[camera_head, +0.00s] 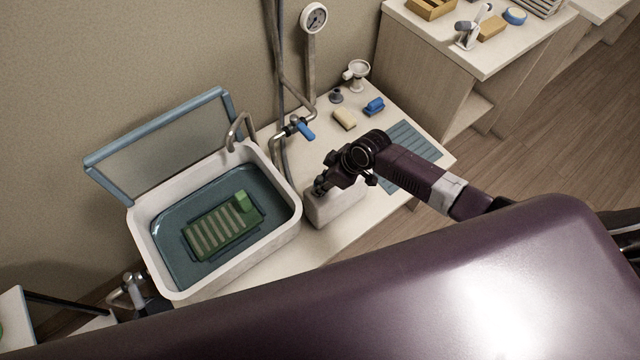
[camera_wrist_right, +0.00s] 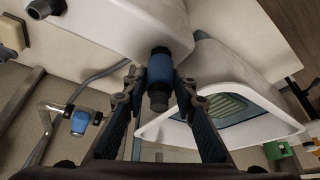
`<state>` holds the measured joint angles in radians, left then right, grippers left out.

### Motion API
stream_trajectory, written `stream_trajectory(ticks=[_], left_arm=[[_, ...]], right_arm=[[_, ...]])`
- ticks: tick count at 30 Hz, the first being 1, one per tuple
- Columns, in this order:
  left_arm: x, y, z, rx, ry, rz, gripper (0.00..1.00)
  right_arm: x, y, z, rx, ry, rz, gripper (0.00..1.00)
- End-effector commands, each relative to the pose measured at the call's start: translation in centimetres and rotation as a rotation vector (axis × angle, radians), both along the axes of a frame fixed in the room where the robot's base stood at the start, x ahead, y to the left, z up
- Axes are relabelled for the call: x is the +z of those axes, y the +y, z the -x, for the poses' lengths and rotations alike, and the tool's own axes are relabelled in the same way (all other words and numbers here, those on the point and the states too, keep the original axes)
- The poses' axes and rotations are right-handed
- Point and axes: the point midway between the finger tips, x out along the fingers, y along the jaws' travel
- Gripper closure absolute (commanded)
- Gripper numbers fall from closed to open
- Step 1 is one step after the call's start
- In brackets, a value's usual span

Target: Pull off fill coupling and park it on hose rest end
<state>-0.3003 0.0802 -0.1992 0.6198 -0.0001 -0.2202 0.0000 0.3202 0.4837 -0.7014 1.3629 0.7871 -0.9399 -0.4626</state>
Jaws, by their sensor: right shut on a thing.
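My right gripper (camera_head: 322,186) is at the white box (camera_head: 340,207) beside the basin. In the right wrist view, the fingers of my right gripper (camera_wrist_right: 160,84) are shut on the blue coupling (camera_wrist_right: 159,68), which has a dark ribbed end. The coupling sits close against the white body (camera_wrist_right: 130,22); I cannot tell whether it is still joined to it. In the head view the arm and gripper hide the coupling. I cannot make out the hose rest end with certainty. My left gripper is not in view.
A white basin (camera_head: 282,228) with a green slatted block (camera_head: 222,230) stands left of the gripper. A pipe valve with a blue handle (camera_head: 303,129) rises behind. A soap bar (camera_head: 344,119), a blue item (camera_head: 374,106) and a blue-grey mat (camera_head: 412,145) lie on the counter.

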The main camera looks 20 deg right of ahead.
Motion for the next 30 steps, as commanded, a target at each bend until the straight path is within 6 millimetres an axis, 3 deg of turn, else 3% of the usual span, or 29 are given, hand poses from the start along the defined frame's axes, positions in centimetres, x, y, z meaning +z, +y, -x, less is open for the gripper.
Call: stream_trajectory(ticks=[30], left_arm=[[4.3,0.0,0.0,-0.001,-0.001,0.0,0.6]], right_arm=[[4.9,0.0,0.0,0.0,-0.001,0.001,1.0]])
